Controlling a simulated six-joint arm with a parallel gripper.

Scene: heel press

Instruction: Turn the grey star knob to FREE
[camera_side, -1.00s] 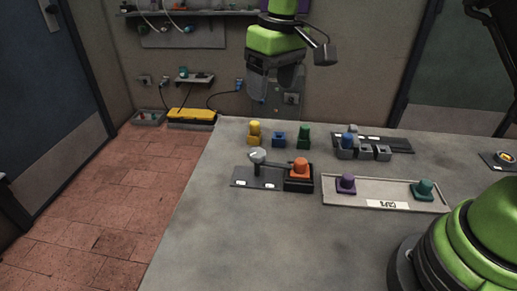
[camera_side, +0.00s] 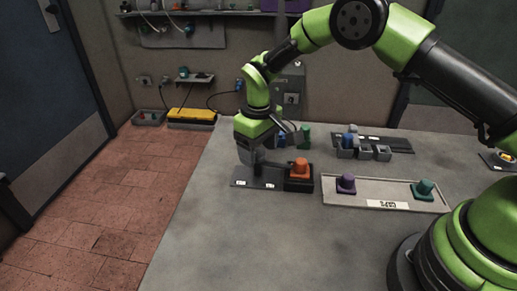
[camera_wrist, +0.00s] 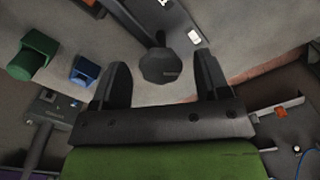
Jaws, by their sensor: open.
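The grey star knob (camera_wrist: 164,66) shows in the wrist view between the two fingers of my gripper (camera_wrist: 162,80), which are apart with gaps on both sides. In the side view my gripper (camera_side: 250,160) is low over the left part of the black base plate (camera_side: 243,182) and hides the knob. Small white labels lie on the plate, too small to read. An orange part (camera_side: 301,167) sits in the black block at the right end of the plate.
A grey tray (camera_side: 375,204) with a purple part (camera_side: 346,183) and a teal part (camera_side: 423,190) lies to the right. A green part (camera_side: 306,136) and a grey block rack (camera_side: 363,153) stand behind. The table front is clear.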

